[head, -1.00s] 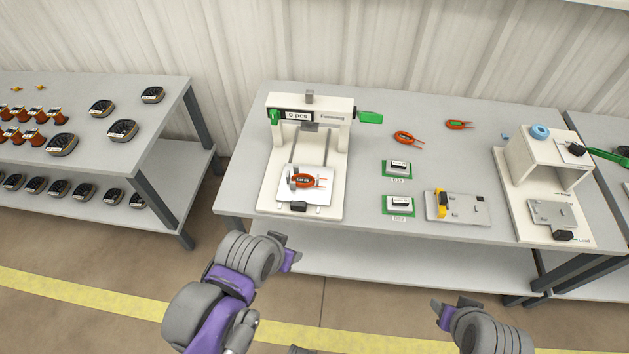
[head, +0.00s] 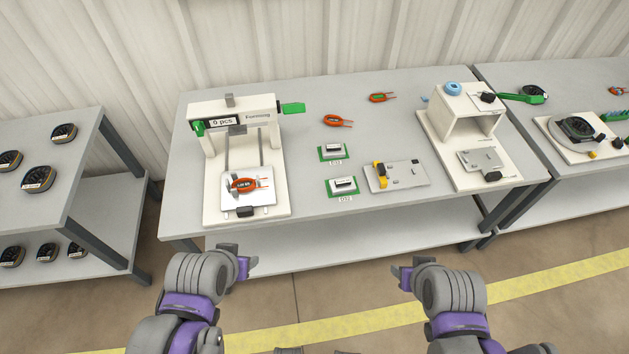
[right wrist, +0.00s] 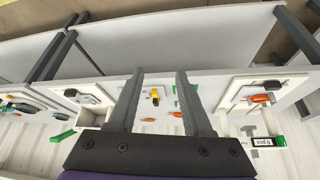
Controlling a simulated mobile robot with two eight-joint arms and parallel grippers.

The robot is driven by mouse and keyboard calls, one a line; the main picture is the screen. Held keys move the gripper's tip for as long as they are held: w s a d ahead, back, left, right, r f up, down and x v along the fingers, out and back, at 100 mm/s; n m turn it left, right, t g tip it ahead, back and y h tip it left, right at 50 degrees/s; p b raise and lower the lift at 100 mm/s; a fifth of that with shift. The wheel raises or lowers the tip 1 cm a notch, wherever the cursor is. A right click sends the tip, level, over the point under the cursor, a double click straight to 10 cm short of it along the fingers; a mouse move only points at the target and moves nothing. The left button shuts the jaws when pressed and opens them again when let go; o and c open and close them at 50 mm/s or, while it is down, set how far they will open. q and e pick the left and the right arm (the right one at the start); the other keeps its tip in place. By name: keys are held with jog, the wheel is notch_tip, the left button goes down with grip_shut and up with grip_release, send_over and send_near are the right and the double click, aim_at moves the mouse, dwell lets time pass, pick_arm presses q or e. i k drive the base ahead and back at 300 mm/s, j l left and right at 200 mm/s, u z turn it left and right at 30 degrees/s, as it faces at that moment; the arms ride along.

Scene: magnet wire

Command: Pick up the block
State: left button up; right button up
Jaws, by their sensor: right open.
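Two small white blocks with dark tops stand on green bases on the middle bench: the rear block (head: 333,150) and the front block (head: 342,184). I cannot tell which block is meant. My left gripper (head: 247,267) is in front of the bench's front edge, below the forming press; its jaw opening is unclear. My right gripper (head: 402,279) is also in front of the bench, apart from the blocks. In the right wrist view its two fingers (right wrist: 158,75) are spread with nothing between them.
The white forming press (head: 212,165) holds an orange coil (head: 245,186). A grey plate with a yellow clamp (head: 405,176) lies right of the blocks. Orange coils (head: 338,121) lie behind them. A white stand (head: 468,120) is further right.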

aim_at(345, 185)
jog(key=i+l+u, duration=0.2)
jog(key=i, duration=0.2)
jog(key=i+l+u, duration=0.2)
jog(key=i, duration=0.25)
jog(key=j, duration=0.1)
